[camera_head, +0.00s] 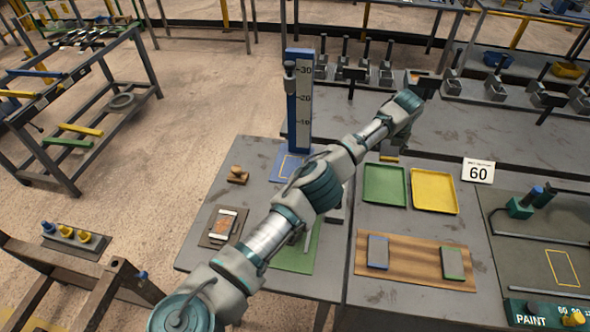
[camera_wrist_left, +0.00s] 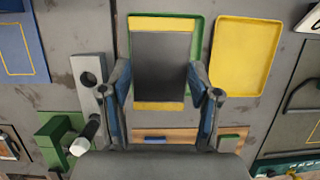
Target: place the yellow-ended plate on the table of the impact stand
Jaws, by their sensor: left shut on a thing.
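The yellow-ended plate (camera_wrist_left: 160,65) is dark grey with a yellow band at each end. In the left wrist view it sits between the fingertips of my left gripper (camera_wrist_left: 160,82), which is shut on its sides. In the head view only a yellow end (camera_head: 389,158) shows beneath my wrist, behind the green tray; the fingers are mostly hidden. The impact stand (camera_head: 299,100) has a blue upright with a number scale. Its blue table (camera_head: 277,168) bears a yellow outline and is partly covered by my arm. This table also shows at the left of the wrist view (camera_wrist_left: 18,45). My right gripper is not in view.
A green tray (camera_head: 385,198) and a yellow tray (camera_head: 433,204) lie side by side. A wooden board (camera_head: 415,258) holds a blue-edged plate (camera_head: 377,252) and a green-edged plate (camera_head: 452,263). Several small fixtures line the back bench.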

